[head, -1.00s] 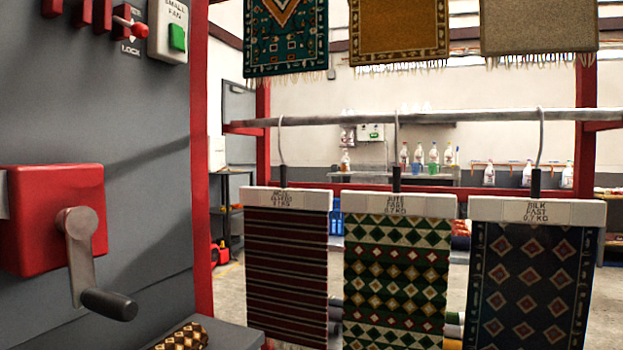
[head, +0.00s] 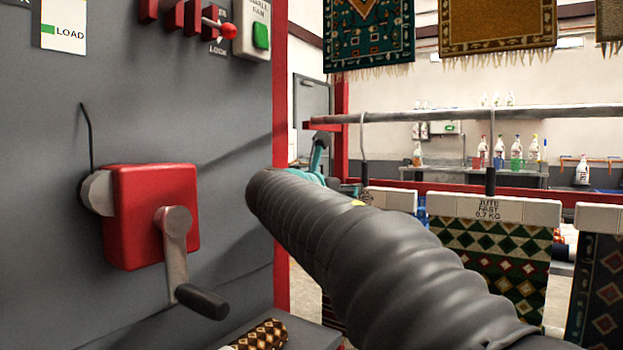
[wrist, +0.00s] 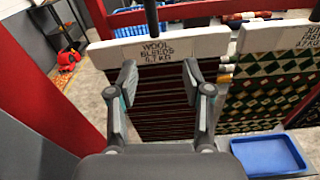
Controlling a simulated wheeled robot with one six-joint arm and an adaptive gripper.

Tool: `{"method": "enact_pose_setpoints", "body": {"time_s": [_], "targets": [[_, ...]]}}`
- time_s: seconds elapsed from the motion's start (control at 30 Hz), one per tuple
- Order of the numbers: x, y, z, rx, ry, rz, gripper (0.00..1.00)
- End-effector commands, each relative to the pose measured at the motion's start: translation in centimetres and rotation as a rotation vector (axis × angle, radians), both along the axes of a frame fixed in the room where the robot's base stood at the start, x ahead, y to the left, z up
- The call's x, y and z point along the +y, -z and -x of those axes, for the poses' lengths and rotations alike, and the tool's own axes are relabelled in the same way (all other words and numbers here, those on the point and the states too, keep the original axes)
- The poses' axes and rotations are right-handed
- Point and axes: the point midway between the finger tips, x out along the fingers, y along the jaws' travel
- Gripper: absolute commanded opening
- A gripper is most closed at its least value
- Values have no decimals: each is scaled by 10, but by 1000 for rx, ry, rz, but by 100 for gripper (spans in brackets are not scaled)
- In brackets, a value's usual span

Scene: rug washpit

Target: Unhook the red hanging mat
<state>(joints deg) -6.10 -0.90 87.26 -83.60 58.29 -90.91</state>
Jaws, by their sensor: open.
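The red striped mat (wrist: 160,110) hangs from a white header bar (wrist: 105,55) printed "WOOL BLEEDS 0.7 KG", with a dark stem above it in the wrist view. In the head view its header bar (head: 390,198) shows partly, and its hook (head: 363,135) hangs over the grey rail (head: 440,115).
A green jute mat (head: 490,240) hangs close on the right, with a dark mat (head: 605,290) beyond. A grey panel with a red crank box (head: 150,215) stands left. A red post (wrist: 50,75) is close left of the gripper. A blue tray (wrist: 270,155) lies lower right.

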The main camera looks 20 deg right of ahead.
Motion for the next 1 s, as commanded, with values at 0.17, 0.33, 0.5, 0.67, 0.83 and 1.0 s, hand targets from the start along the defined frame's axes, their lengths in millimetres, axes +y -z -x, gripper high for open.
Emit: {"method": "enact_pose_setpoints", "body": {"time_s": [0.17,0.33,0.5,0.67,0.83,1.0], "targets": [[2,-17,-12,37,2,106,50],[-3,-18,-17,41,3,112,50],[-12,-18,-23,40,3,110,50],[-21,-18,-30,39,2,109,50],[-30,-18,-37,40,2,108,50],[-40,-18,-44,39,3,108,50]]}}
